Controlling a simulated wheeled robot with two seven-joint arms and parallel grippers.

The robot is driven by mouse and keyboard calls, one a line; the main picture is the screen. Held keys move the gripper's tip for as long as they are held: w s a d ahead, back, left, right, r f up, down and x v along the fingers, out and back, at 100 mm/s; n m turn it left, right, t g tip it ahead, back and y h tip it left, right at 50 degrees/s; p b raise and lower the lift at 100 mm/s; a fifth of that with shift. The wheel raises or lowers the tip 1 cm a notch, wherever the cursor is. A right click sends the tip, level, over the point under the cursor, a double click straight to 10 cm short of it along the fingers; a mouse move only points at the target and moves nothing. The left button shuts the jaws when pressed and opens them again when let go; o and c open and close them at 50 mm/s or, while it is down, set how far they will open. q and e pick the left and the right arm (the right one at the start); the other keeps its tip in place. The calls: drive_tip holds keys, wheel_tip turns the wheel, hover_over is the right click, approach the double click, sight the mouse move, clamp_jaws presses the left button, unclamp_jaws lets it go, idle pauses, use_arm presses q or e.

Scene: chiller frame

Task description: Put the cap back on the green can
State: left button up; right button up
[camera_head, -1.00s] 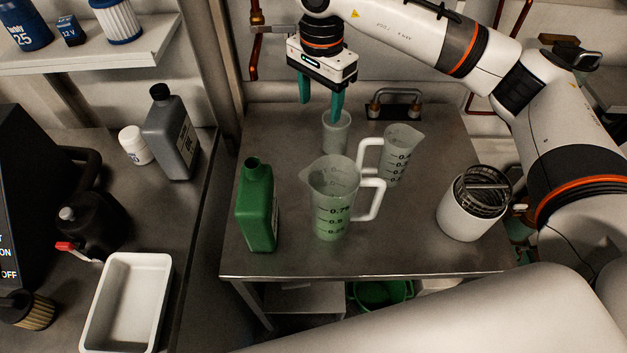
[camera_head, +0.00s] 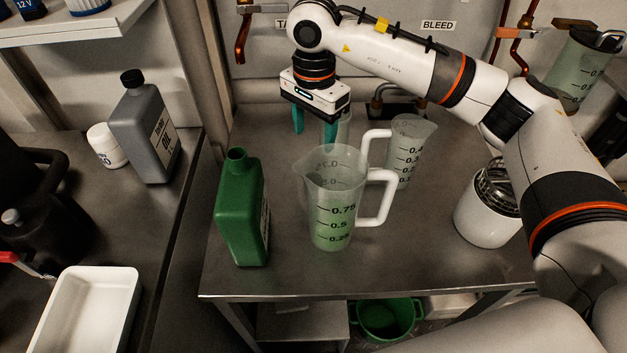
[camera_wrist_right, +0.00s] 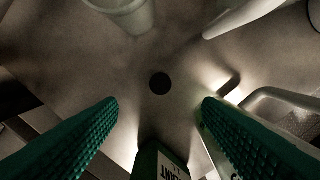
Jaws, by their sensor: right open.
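The green can (camera_head: 243,215) stands upright at the left front of the steel table, its neck bare and open. In the right wrist view a dark round disc (camera_wrist_right: 160,83), looking like the cap, lies on the table beyond the open fingers (camera_wrist_right: 160,125). I do not make it out in the head view. A dark green body with a white label (camera_wrist_right: 160,163) shows at the bottom of the wrist view; I cannot tell if it is the can. My left gripper is out of view.
A large measuring jug (camera_head: 333,210) stands right of the can, with a smaller jug (camera_head: 407,150) behind. A white canister (camera_head: 484,220) stands at the right. The table's front strip (camera_head: 370,272) is clear.

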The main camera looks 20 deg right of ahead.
wheel_tip(320, 180, down, 7)
drive_tip(key=shift+r+p, duration=0.1)
drive_tip(key=shift+p, duration=0.3)
wheel_tip(320, 180, down, 5)
drive_tip(key=shift+s+a+f+p, duration=0.15)
drive_tip(key=shift+p, duration=0.4)
drive_tip(key=c, duration=1.1)
